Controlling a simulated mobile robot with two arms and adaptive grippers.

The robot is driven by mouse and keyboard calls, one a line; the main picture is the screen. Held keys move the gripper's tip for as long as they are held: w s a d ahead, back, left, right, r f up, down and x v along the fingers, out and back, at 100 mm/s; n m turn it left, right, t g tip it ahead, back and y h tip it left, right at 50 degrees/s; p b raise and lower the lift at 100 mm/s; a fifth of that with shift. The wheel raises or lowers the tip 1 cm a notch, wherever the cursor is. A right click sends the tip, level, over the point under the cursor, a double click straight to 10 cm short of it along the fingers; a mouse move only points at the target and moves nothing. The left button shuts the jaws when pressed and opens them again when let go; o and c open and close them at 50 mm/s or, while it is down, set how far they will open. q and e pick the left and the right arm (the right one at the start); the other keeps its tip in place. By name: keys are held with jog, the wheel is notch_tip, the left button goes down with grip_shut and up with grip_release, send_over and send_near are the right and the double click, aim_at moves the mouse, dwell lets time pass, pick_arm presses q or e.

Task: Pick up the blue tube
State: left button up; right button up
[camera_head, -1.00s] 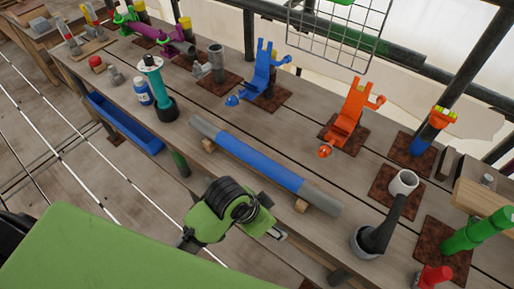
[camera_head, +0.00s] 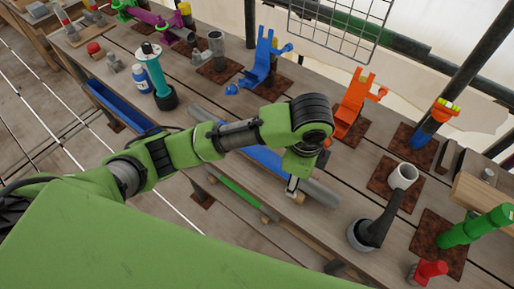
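The blue tube (camera_head: 264,158), with a blue middle and grey ends, lies on small wooden supports along the front of the bench. Its grey right end (camera_head: 322,194) shows, and so does its left end (camera_head: 203,116). My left arm comes in from the left and crosses over the tube, hiding part of its middle. My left gripper (camera_head: 292,187) points down at the tube's front side near the right end of the blue part. Its fingers are small and partly hidden, so I cannot tell if they are open or touching the tube. My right gripper is not in view.
Behind the tube stand a blue bracket (camera_head: 261,66) and an orange bracket (camera_head: 354,101) on rusty plates. A teal-and-white post (camera_head: 156,75) stands at left.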

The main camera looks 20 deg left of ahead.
aim_at(261, 152)
pick_arm(q)
jog(key=w+a+r+m+y, duration=0.2)
jog(key=w+a+r+y, duration=0.3)
jog(key=a, duration=0.4)
jog(key=w+a+f, duration=0.1)
jog(key=f, duration=0.1)
jog(key=a+f, duration=0.1)
jog(key=f, duration=0.1)
jog(key=w+a+f, duration=0.1)
jog(key=f, duration=0.1)
jog(key=shift+w+a+f, duration=0.1)
jog(key=shift+w+f, duration=0.1)
jog(key=shift+w, duration=0.1)
jog(key=p+x, duration=0.1)
jog(key=x, duration=0.1)
jog(key=d+x, duration=0.1)
jog(key=x, duration=0.1)
jog(key=shift+w+a+f+p, duration=0.2)
jog(key=shift+w+f+p, duration=0.05)
jog(key=shift+f+p, duration=0.2)
jog(key=shift+w+a+f+h, duration=0.1)
jog(key=shift+f+h, duration=0.2)
jog(key=shift+f, duration=0.1)
jog(key=shift+c, duration=0.4)
grip_shut()
jog(key=shift+w+r, duration=0.1)
